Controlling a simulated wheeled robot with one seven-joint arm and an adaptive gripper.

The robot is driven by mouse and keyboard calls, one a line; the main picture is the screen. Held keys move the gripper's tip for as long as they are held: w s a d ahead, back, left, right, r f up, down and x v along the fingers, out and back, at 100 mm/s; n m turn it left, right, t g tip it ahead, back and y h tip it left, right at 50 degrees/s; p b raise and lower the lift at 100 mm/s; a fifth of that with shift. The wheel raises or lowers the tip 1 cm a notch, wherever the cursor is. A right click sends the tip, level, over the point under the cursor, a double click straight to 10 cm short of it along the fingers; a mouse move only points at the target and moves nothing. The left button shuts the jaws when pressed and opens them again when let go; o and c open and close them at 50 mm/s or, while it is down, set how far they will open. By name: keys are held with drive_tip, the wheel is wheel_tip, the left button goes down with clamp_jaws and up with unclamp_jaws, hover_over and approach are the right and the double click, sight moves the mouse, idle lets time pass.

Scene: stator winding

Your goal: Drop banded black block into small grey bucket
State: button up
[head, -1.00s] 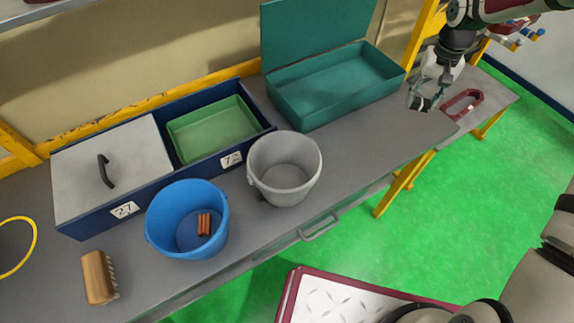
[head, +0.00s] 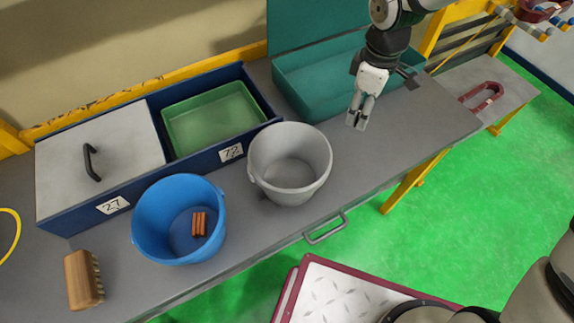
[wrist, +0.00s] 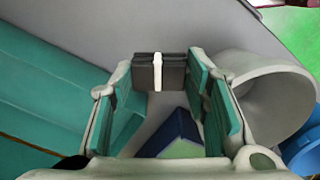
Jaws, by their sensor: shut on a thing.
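The banded black block (wrist: 146,74), dark with a white band across its middle, sits between the fingertips of my gripper (wrist: 158,80) in the wrist view. My gripper (head: 358,114) is shut on it, above the bench to the right of the small grey bucket, apart from it. In the head view the block cannot be made out between the fingers. The small grey bucket (head: 291,190) stands upright on the bench, and its visible inside looks empty. It also shows at the right of the wrist view (wrist: 275,95).
A blue bucket (head: 150,240) with orange pieces stands left of the grey one. Behind are a navy box (head: 205,165) with a green tray and an open teal box (head: 300,85). A brush (head: 80,280) lies at left. A red horseshoe-shaped thing (head: 492,92) lies at far right.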

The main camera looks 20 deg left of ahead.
drive_tip(key=s+a+r+n+p, duration=0.2)
drive_tip(key=s+a+r+n, duration=0.3)
drive_tip(key=s+a+n, duration=0.65)
wheel_tip(320, 180, down, 6)
drive_tip(key=b, duration=0.3)
drive_tip(key=shift+s+d+f+b, duration=0.2)
drive_tip(key=shift+s+d+b, duration=0.1)
drive_tip(key=shift+s+d, duration=0.1)
drive_tip(key=shift+n, duration=0.25)
drive_tip(key=o, duration=1.2)
drive_tip(key=shift+r, duration=0.1)
wheel_tip(320, 180, up, 12)
drive_tip(key=shift+a+f, duration=0.1)
